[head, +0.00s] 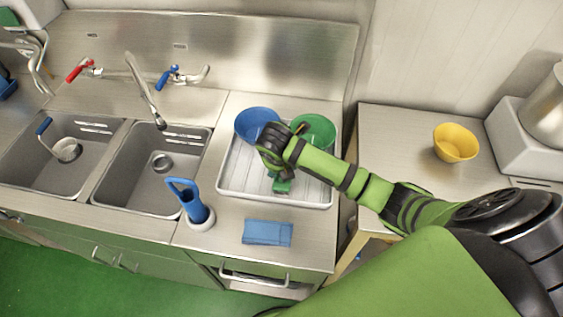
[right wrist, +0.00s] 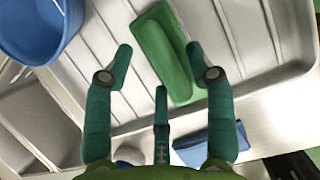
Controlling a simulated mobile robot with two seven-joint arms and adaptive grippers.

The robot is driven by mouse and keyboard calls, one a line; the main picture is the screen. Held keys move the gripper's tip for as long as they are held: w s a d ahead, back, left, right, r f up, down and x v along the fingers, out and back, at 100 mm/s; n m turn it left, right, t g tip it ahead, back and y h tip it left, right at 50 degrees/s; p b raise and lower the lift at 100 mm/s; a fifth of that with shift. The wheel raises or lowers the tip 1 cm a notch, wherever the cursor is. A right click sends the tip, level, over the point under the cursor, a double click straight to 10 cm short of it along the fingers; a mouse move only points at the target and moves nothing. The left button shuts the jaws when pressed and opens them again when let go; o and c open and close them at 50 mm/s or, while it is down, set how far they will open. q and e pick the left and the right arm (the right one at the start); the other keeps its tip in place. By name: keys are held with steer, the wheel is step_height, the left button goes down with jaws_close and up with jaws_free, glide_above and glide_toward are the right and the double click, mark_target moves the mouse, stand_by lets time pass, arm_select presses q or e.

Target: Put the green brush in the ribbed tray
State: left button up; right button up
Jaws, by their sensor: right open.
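The green brush (head: 283,186) is over the ribbed tray (head: 238,168) near its front edge, partly hidden by my right gripper (head: 277,173). In the right wrist view, the brush (right wrist: 162,50) shows its flat green back against the ribbed floor of the tray (right wrist: 92,60). It appears to lie in the tray. The fingers of my right gripper (right wrist: 159,65) are spread on either side of the brush, with visible gaps and no clear contact. My left gripper is not in view.
A blue bowl (head: 256,122) and a green bowl (head: 316,130) stand at the tray's back. A folded blue cloth (head: 267,233) and a blue-handled brush in a white holder (head: 197,212) are in front. Sinks lie left; a yellow bowl (head: 455,143) stands right.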

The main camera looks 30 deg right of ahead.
steer(key=shift+a+r, duration=0.1)
steer(key=shift+r, duration=0.35)
steer(key=v, duration=1.1)
steer(key=shift+s, duration=0.2)
